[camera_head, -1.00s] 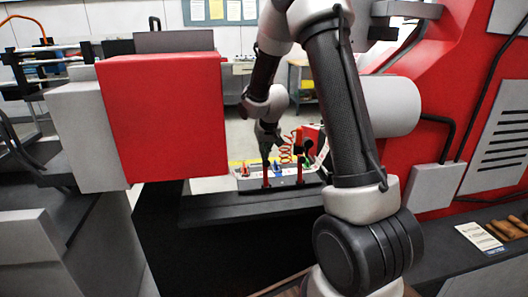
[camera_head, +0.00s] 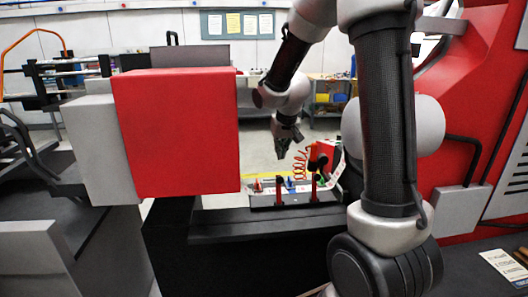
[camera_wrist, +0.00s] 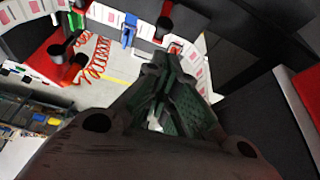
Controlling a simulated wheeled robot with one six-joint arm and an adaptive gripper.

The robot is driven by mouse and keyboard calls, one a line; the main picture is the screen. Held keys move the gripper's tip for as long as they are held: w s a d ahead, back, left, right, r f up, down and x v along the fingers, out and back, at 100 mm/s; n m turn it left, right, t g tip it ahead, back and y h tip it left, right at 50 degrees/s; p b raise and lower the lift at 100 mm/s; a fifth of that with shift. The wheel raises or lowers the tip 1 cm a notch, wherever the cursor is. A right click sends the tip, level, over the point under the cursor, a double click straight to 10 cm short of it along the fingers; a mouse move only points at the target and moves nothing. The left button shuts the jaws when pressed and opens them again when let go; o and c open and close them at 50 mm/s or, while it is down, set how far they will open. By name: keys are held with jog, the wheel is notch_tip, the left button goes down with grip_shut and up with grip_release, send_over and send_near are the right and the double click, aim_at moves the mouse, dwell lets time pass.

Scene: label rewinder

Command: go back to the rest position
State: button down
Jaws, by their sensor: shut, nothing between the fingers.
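My gripper (camera_head: 284,150) hangs above the small control tray in the head view, fingers pointing down. In the wrist view my gripper (camera_wrist: 160,62) has its dark green-grey fingers closed together, with nothing held between them. The tray (camera_head: 262,201) is a long, low unit on the dark ledge and carries red, blue and black parts. In the wrist view the blue part (camera_wrist: 129,30) and a red part (camera_wrist: 166,10) lie beyond the fingertips. There is a visible gap between my fingers and the tray in the head view.
A large red box-shaped housing (camera_head: 178,135) stands left of my gripper. A red machine body (camera_head: 478,85) stands at the right, behind my arm. A red coiled hose (camera_head: 301,164) rises behind the tray. The dark ledge (camera_head: 225,222) runs below. Open floor lies behind.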

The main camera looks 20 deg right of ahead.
jog(key=s+f+n+g, duration=0.1)
jog(key=s+f+g, duration=0.1)
jog(key=s, duration=0.5)
jog(key=s+r, duration=0.4)
jog(key=s, duration=0.4)
jog(key=s+a+r+t, duration=0.1)
jog(key=s+r, duration=0.3)
jog(key=s, duration=0.4)
jog(key=s+r+n, duration=0.1)
jog(key=s+r, duration=0.3)
jog(key=s, duration=0.3)
jog(key=shift+s+a+r+t+y, duration=0.3)
jog(key=shift+s+a+t+y, duration=0.1)
